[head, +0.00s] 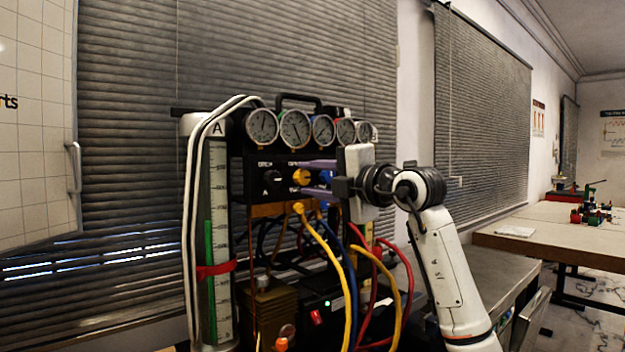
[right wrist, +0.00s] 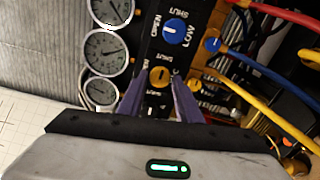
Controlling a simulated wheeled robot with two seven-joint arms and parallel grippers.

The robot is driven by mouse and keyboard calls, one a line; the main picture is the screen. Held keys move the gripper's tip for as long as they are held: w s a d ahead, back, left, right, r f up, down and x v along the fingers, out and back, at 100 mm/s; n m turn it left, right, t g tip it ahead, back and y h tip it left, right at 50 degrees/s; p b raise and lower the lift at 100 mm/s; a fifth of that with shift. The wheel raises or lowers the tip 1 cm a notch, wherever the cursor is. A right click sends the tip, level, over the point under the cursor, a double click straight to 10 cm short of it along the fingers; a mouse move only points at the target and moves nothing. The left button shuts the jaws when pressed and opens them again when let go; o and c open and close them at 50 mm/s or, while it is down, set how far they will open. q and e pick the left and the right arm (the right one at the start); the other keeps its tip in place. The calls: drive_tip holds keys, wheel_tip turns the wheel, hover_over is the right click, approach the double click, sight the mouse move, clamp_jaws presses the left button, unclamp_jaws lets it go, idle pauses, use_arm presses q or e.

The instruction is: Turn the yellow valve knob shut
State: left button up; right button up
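The yellow valve knob (head: 301,177) sits on the black front panel of the gauge rig, and it also shows in the right wrist view (right wrist: 160,76). My right gripper (head: 306,176) reaches in from the right with its purple fingers pointing at the panel. In the right wrist view, the fingertips (right wrist: 159,80) are apart, one on each side of the yellow knob, with a small gap visible beside it. Whether they touch the knob is hard to tell. My left gripper is in neither view.
A blue knob (right wrist: 174,29) marked LOW is beside the yellow one. Round gauges (head: 295,128) line the rig's top. Yellow, blue and red hoses (head: 343,268) hang in front below the panel. A tube with green fill (head: 209,250) stands left. A table (head: 560,230) is far right.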

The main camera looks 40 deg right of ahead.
drive_tip(key=shift+o, duration=1.2)
drive_tip(key=shift+s, duration=0.2)
drive_tip(key=s+b, duration=0.2)
drive_tip(key=s, duration=0.8)
drive_tip(key=shift+d, duration=0.4)
